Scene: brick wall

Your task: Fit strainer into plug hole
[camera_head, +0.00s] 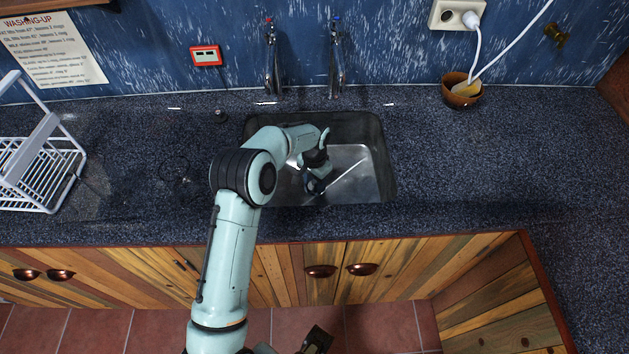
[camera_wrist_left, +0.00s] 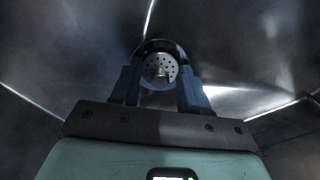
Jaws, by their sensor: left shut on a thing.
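My left gripper (camera_head: 314,184) is down inside the metal sink (camera_head: 372,178), pointing toward its floor. In the left wrist view the blue fingers of this gripper (camera_wrist_left: 159,82) are shut on the strainer (camera_wrist_left: 159,66), a small round metal piece with several holes. A dark rounded rim shows around the strainer's upper side; I cannot tell whether it is the plug hole's edge or part of the strainer. The plug hole is not clearly seen. In the head view the gripper and arm hide the strainer. A dark part at the bottom edge may be my right gripper (camera_head: 317,340).
Two taps (camera_head: 337,62) stand behind the sink. A white dish rack (camera_head: 38,165) is at the left, and a brown bowl (camera_head: 461,92) is at the back right. The speckled counter (camera_head: 470,160) right of the sink is clear. The sink walls surround my gripper.

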